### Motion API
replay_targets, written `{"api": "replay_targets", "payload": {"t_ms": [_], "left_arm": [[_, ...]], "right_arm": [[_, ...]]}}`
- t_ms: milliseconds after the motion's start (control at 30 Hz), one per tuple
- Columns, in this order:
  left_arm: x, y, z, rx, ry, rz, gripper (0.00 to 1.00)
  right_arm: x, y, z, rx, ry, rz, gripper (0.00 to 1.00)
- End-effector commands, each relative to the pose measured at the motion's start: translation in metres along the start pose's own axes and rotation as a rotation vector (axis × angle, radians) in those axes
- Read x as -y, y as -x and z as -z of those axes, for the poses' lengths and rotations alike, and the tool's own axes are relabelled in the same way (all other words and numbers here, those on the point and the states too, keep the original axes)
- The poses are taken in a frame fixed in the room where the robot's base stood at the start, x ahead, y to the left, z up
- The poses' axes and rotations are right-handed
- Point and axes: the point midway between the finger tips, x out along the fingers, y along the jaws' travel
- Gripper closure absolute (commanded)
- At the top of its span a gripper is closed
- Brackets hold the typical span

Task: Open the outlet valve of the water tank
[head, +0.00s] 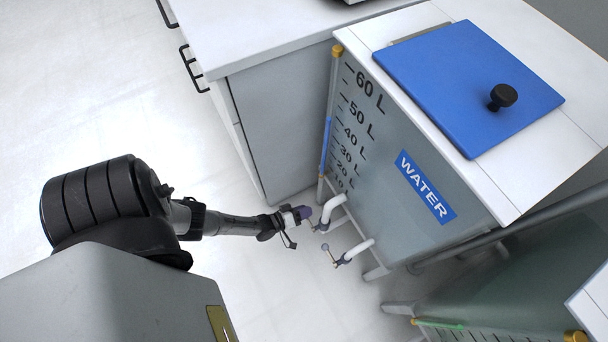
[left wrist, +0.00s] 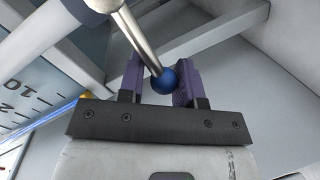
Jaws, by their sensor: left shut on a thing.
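The grey water tank (head: 385,185) carries a blue WATER label and a litre scale. Two white outlet pipes stick out low on its side, the farther pipe (head: 333,207) and the nearer pipe (head: 358,250). My left gripper (head: 303,213) is at the valve of the farther pipe. In the left wrist view its purple fingers (left wrist: 160,82) are shut on the blue ball knob (left wrist: 164,80) at the end of a metal valve lever (left wrist: 138,38). The nearer pipe's valve has its own lever with a ball knob (head: 325,247), free of the gripper. My right gripper is not in view.
A blue lid (head: 450,75) with a black knob lies on the tank's white top. A white cabinet (head: 285,120) stands behind the gripper. A second tank (head: 490,285) is at the lower right. The floor (head: 270,285) near the gripper is clear.

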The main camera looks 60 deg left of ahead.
Motion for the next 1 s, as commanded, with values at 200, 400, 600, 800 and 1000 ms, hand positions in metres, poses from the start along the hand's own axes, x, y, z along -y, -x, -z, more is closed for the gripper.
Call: {"api": "replay_targets", "payload": {"t_ms": [200,400,600,800,1000], "left_arm": [[0.003,0.004,0.0,0.003,-0.034,0.016,1.0],[-0.002,0.005,0.003,-0.006,-0.083,0.023,1.0],[-0.011,0.007,0.006,-0.024,-0.189,0.039,1.0],[-0.022,0.009,0.009,-0.047,-0.33,0.06,1.0],[-0.03,0.01,0.01,-0.066,-0.453,0.076,1.0]], "right_arm": [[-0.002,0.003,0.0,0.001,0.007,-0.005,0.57],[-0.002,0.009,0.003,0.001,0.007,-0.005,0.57],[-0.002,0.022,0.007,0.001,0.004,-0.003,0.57],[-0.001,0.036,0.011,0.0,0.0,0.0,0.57],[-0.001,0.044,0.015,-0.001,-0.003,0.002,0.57]]}}
